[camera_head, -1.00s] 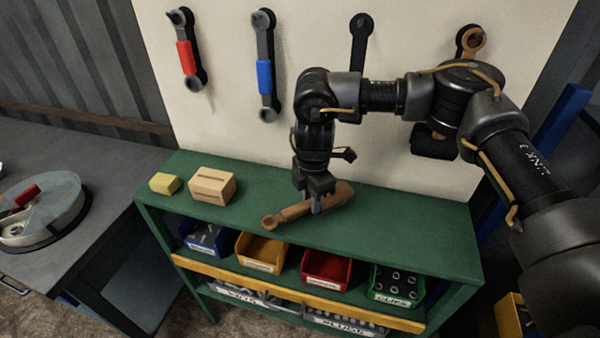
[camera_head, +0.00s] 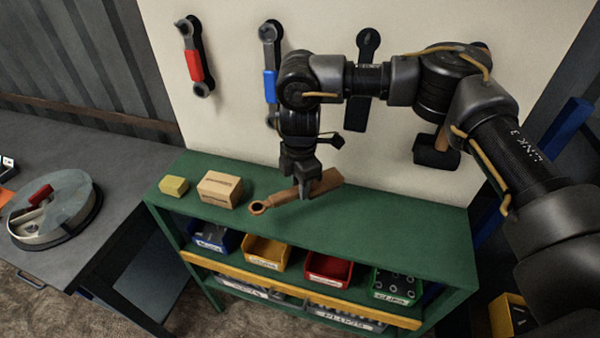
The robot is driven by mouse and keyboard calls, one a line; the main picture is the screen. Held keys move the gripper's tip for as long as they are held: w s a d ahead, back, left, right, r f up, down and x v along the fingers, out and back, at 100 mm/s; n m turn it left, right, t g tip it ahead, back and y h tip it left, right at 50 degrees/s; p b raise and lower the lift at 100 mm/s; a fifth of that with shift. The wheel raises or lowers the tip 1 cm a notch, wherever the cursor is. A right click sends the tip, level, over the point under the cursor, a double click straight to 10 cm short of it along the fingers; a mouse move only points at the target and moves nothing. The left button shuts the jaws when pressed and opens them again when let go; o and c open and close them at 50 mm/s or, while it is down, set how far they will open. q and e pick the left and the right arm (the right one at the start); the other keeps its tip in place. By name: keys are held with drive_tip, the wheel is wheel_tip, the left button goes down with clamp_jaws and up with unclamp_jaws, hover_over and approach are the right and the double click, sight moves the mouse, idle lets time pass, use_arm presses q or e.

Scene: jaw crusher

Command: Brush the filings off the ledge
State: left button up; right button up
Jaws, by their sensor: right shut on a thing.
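A brown wooden brush (camera_head: 277,202) with a ring at the end of its handle is at the green bench top, its wider block end to the right. My right gripper (camera_head: 303,191) points down and is shut on the brush near its middle. I cannot tell whether the brush touches the bench top or hangs just above it. Bristles are not visible. My left gripper is not in view. I cannot make out filings or identify the ledge in this view.
The green bench (camera_head: 400,225) holds a yellow block (camera_head: 173,186) and a tan slotted box (camera_head: 219,189) left of the brush. Colored bins (camera_head: 328,268) sit below. Tools, including a red-handled wrench (camera_head: 194,66), hang behind. A round tray (camera_head: 55,210) stands on the grey table.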

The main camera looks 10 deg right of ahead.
drive_tip(key=shift+r+p, duration=0.85)
drive_tip(key=shift+r, duration=0.5)
drive_tip(key=shift+f, duration=0.1)
